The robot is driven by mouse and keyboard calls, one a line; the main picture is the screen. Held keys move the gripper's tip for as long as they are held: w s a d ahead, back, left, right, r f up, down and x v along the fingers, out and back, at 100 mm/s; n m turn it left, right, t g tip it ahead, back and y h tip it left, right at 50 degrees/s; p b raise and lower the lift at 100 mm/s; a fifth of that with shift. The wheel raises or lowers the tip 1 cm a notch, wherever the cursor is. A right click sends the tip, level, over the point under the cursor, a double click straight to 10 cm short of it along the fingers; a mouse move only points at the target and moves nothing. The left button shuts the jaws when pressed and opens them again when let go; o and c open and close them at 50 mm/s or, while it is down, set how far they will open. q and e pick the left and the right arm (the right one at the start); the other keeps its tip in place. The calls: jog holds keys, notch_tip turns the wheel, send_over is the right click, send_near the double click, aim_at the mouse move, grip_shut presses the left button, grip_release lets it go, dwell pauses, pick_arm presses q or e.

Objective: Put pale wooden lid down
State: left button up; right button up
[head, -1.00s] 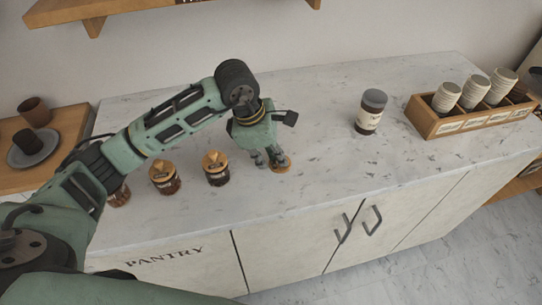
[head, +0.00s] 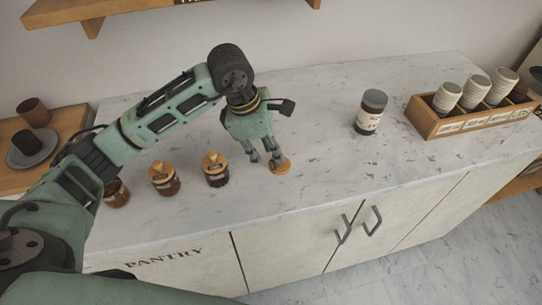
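The pale wooden lid (head: 280,167) lies on the marble counter, right of the jars and near the front edge. My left gripper (head: 264,157) points down just behind and left of the lid. Its two fingers look spread apart with nothing between them. One fingertip overlaps the lid's far edge in the picture; I cannot tell whether it touches. My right gripper is not in view.
Several jars with wooden lids, such as this one (head: 215,170), stand left of the gripper. The counter (head: 320,130) between is clear.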

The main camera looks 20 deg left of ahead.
pick_arm(q)
jog(key=b+v, duration=0.1)
jog(key=v, duration=0.8)
jog(key=shift+r, duration=0.15)
